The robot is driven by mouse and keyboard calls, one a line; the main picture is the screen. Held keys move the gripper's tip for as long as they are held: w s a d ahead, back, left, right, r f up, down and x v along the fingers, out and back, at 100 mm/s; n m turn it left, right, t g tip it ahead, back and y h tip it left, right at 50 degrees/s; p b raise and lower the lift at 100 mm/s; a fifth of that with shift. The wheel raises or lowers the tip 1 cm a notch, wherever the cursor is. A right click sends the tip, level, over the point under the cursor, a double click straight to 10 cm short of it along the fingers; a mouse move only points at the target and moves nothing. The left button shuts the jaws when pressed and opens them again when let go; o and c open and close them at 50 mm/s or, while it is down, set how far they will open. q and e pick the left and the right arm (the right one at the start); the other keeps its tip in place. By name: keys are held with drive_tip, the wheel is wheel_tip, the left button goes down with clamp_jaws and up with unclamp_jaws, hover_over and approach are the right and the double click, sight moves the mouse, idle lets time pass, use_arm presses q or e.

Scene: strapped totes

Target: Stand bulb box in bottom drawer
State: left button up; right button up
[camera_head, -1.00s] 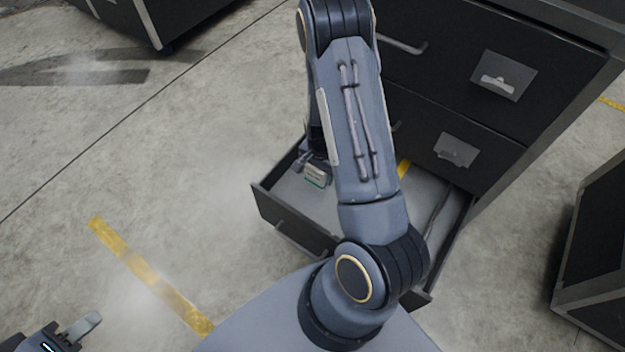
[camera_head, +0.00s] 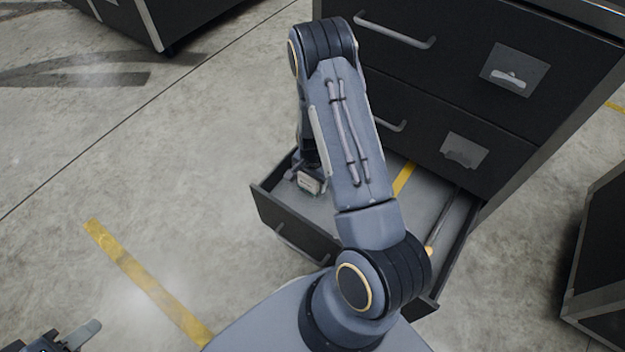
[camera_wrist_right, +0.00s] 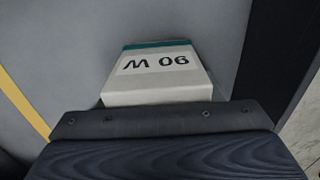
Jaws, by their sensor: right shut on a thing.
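The bulb box (camera_head: 309,184) is small and white with a teal edge. It is at the left end of the open bottom drawer (camera_head: 292,226), held in my right gripper (camera_head: 303,177). My right arm hides part of the gripper and the drawer. In the right wrist view the box (camera_wrist_right: 158,78) shows its printed face and teal edge beyond the dark gripper edge. I cannot tell whether the box touches the drawer floor. My left gripper (camera_head: 78,338) is at the bottom left corner, away from the drawer, with only one finger clearly visible.
The dark cabinet (camera_head: 440,90) has closed drawers above the open one. A thin rod with a tan end (camera_head: 440,230) lies along the drawer's right side. A yellow strip (camera_head: 403,178) crosses the drawer floor. Another dark case (camera_head: 600,265) stands at right.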

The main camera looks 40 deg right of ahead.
drive_tip(key=o, duration=1)
drive_tip(key=shift+f, duration=0.1)
drive_tip(key=shift+o, duration=0.2)
